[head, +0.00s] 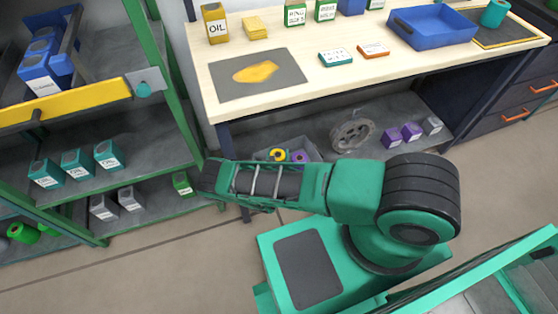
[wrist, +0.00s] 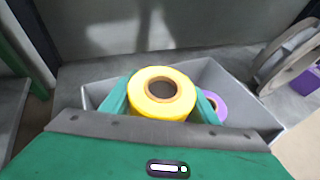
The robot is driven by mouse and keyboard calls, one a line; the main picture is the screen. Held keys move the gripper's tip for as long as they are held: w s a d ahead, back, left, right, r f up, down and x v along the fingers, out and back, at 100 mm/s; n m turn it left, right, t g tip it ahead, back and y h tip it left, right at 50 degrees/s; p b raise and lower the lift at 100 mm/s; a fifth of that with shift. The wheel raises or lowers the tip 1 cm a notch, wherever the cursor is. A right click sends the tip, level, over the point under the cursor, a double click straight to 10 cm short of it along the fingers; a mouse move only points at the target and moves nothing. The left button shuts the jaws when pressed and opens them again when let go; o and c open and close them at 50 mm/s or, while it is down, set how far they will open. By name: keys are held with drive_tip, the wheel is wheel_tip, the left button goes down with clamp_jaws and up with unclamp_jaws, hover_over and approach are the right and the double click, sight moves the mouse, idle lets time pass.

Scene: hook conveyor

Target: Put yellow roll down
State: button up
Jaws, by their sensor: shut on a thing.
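The yellow roll (wrist: 158,104) sits between the two green fingers of my gripper (wrist: 160,98), which is shut on it. Its round end with the dark central hole faces the wrist camera. The roll is over or inside a grey bin (wrist: 240,88); I cannot tell whether it touches the bottom. A purple roll (wrist: 217,106) lies in the bin just right of the right finger, partly hidden. In the head view the yellow roll (head: 277,154) and the bin (head: 304,144) show behind my arm, which hides my gripper there.
The bin stands on the workbench's lower shelf (head: 385,118). Right of it are a grey reel (head: 352,132) and purple boxes (head: 393,137). The bench top (head: 322,82) is above. A green-framed rack (head: 170,100) stands at left.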

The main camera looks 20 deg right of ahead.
drive_tip(key=shift+f, duration=2.15)
drive_tip(key=shift+s+f, duration=0.1)
drive_tip(key=shift+f, duration=0.4)
drive_tip(key=shift+f, duration=0.15)
drive_tip(key=o, duration=1.1)
drive_tip(key=shift+s, duration=0.1)
drive_tip(key=shift+o, duration=0.3)
drive_tip(key=shift+f, duration=0.1)
drive_tip(key=shift+s, duration=0.15)
